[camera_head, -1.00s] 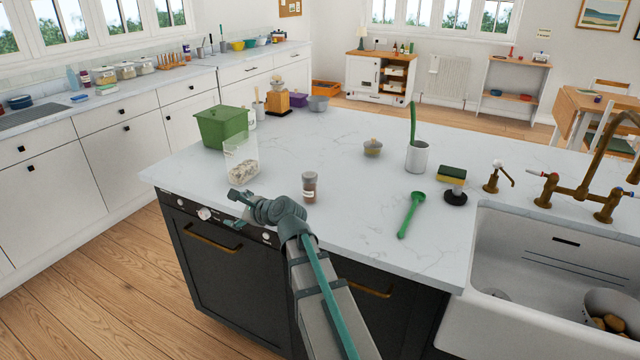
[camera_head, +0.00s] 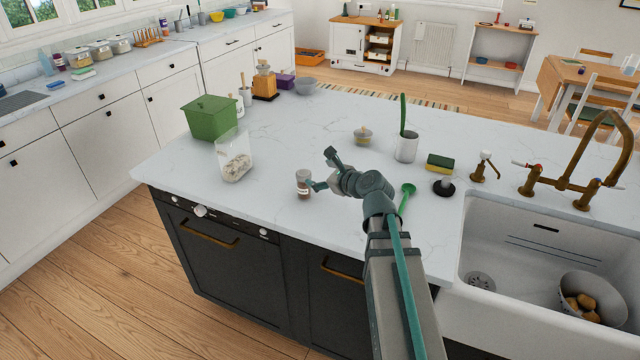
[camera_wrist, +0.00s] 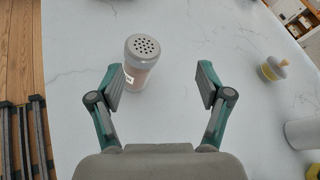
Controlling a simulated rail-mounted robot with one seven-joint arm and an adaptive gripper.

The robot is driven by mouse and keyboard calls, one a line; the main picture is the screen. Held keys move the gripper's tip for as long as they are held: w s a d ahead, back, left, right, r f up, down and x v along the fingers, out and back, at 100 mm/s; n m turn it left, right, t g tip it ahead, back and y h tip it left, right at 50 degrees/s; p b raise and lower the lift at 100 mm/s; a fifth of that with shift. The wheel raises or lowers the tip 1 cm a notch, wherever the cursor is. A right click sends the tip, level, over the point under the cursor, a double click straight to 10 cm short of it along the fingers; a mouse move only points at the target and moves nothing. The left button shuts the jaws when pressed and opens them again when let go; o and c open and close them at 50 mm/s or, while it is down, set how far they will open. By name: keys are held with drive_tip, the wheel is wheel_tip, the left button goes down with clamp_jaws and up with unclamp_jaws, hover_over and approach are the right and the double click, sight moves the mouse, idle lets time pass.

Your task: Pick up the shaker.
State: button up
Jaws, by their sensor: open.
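The shaker (camera_head: 303,184) stands upright on the white marble counter, near its front edge. It has a grey perforated cap, a clear body with brown contents and a white label. In the wrist view the shaker (camera_wrist: 141,62) is ahead of my gripper (camera_wrist: 160,82), close to the left finger and just beyond the fingertips. My gripper (camera_head: 322,169) is open and empty, with wide room between its fingers. In the head view it is just right of the shaker. I cannot tell whether the left finger touches it.
A clear container (camera_head: 235,158) and a green bin (camera_head: 211,118) stand to the left. A small lidded jar (camera_head: 363,135), a white cup (camera_head: 406,147) and a green spoon (camera_head: 406,199) are to the right, before the sink (camera_head: 540,265). The counter behind the shaker is clear.

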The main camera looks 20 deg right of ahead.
drive_tip(key=m+g+y+b, duration=0.1)
drive_tip(key=m+y+b, duration=0.1)
drive_tip(key=b, duration=0.2)
approach(310, 191)
drive_tip(key=shift+w+a+f, duration=0.4)
drive_tip(key=shift+w+f, duration=0.2)
drive_tip(key=shift+w, duration=0.15)
drive_tip(key=shift+g, duration=0.3)
drive_tip(key=p+x, duration=0.1)
drive_tip(key=x, duration=0.4)
drive_tip(key=shift+w, duration=0.15)
drive_tip(key=shift+r+p+x, duration=0.2)
drive_tip(key=shift+p+x, duration=0.1)
drive_tip(key=shift+x, duration=1)
drive_tip(key=shift+r+p+x, duration=0.15)
drive_tip(key=shift+p+x, duration=0.15)
drive_tip(key=shift+x, duration=1.05)
drive_tip(key=shift+a, duration=0.2)
drive_tip(key=c, duration=1.4)
drive_tip(key=shift+r, duration=0.15)
